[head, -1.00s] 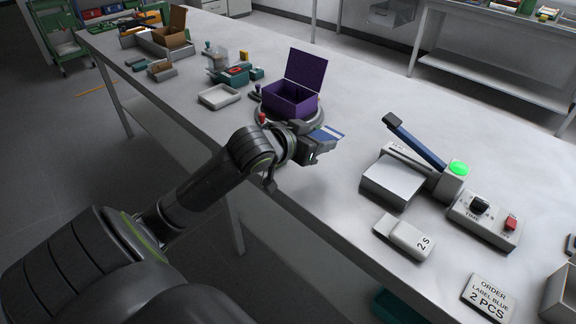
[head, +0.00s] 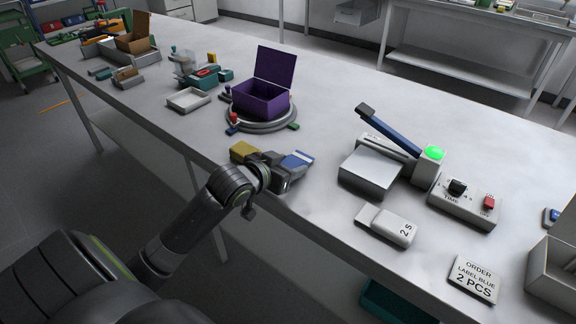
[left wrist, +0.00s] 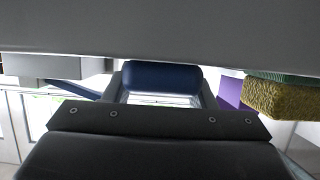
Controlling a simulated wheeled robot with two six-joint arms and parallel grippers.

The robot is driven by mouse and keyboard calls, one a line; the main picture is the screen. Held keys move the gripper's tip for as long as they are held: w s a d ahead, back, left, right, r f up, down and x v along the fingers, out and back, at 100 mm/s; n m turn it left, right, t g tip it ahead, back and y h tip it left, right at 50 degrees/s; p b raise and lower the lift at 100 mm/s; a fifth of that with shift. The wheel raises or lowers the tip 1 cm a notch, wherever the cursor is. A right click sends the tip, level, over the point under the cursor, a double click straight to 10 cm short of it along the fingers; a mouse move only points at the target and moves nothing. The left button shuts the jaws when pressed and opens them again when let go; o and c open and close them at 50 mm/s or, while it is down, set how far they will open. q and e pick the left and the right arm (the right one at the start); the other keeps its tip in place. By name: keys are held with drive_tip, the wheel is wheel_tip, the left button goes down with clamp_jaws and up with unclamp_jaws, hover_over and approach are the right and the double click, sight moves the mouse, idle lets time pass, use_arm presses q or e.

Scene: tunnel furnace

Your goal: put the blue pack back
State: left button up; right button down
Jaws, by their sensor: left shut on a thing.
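My left gripper (head: 286,170) is shut on the blue pack (head: 299,160), a small blue piece with a white stripe, near the table's front edge. In the left wrist view the pack (left wrist: 160,78) shows as a dark blue rounded end between the fingers. I cannot tell whether the pack touches the table. My right gripper is not in view.
A yellow sponge-like block (head: 243,151) lies just left of the gripper. Behind it an open purple box (head: 262,101) stands on a round turntable (head: 262,124). To the right are a sealer (head: 371,171) with a green light, a timer box (head: 462,208) and an order card (head: 474,279).

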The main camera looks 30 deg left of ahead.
use_arm(q)
drive_tip(key=o, duration=0.7)
drive_tip(key=shift+f, duration=0.1)
drive_tip(key=shift+c, duration=0.2)
drive_tip(key=o, duration=0.3)
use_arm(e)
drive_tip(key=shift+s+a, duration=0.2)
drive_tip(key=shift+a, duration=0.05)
use_arm(q)
drive_tip(key=shift+s+r, duration=0.15)
drive_tip(key=shift+r, duration=0.05)
drive_tip(key=shift+p+v, duration=1.1)
drive_tip(key=shift+v, duration=4.75)
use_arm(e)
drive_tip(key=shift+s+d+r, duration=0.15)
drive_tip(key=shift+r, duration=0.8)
